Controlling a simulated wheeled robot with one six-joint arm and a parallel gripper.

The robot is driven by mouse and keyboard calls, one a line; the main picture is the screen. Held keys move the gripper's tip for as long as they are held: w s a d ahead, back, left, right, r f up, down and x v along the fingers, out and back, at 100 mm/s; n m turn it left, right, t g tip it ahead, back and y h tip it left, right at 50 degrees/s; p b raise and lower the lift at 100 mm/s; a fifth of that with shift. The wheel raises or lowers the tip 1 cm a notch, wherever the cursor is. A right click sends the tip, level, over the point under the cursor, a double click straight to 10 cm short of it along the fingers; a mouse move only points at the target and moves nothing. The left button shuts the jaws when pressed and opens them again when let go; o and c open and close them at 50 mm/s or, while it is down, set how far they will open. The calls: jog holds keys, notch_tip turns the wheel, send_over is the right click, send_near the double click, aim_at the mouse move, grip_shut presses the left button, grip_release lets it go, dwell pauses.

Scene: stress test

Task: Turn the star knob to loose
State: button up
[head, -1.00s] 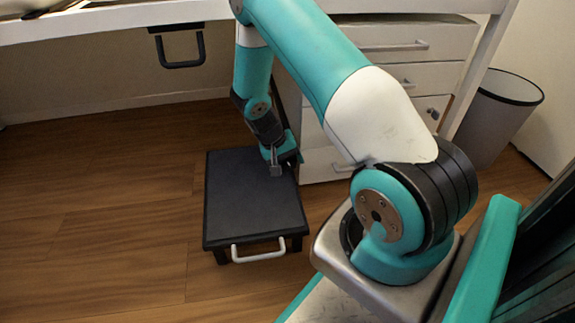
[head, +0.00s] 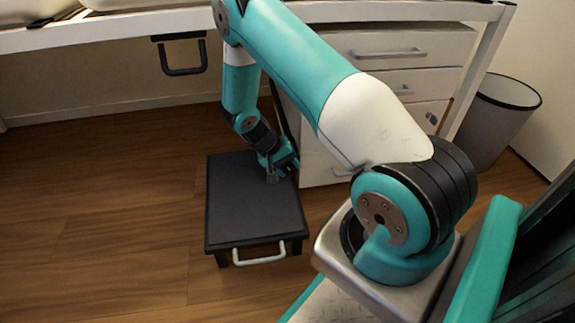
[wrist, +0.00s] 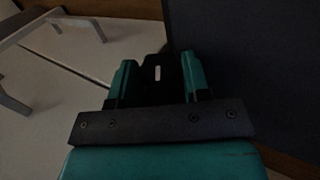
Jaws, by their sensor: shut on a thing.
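My gripper (head: 273,174) is low over the far right part of a dark, flat-topped platform, close to the white drawer unit in the head view. In the wrist view my gripper (wrist: 160,78) has its teal fingers on both sides of a dark piece with a small pale mark, and it is shut on it. I take this piece to be the star knob (wrist: 157,73), but its star shape cannot be made out in the dim picture. In the head view the knob is not distinct. Whether it sits at loose cannot be read.
The dark platform (head: 245,215) stands on the wooden floor with a white front handle (head: 259,254). The white drawer unit (head: 390,45) is behind it. A grey bin (head: 495,120) stands at the right. A black bracket (head: 182,70) hangs under the desk edge. Floor at left is clear.

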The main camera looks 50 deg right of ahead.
jog(key=o, duration=0.9)
jog(key=shift+f+y+b, duration=0.15)
jog(key=shift+y+b, duration=0.15)
jog(key=shift+b, duration=0.4)
jog(key=shift+r+t+y, duration=0.3)
jog(key=shift+r+t, duration=0.05)
jog(key=shift+t, duration=0.15)
jog(key=a+r+n+y+p, duration=0.1)
jog(key=a+r+p, duration=0.3)
jog(key=r, duration=0.6)
jog(key=a+r+n+t+y+p, duration=0.1)
jog(key=a+r+p, duration=0.3)
jog(key=a+r, duration=0.4)
jog(key=w+a+r+n+t+y+p, duration=0.1)
jog(key=a+r+n+p, duration=0.2)
jog(key=r, duration=0.9)
jog(key=a+p, duration=0.1)
jog(key=a, duration=0.2)
jog(key=shift+r, duration=0.15)
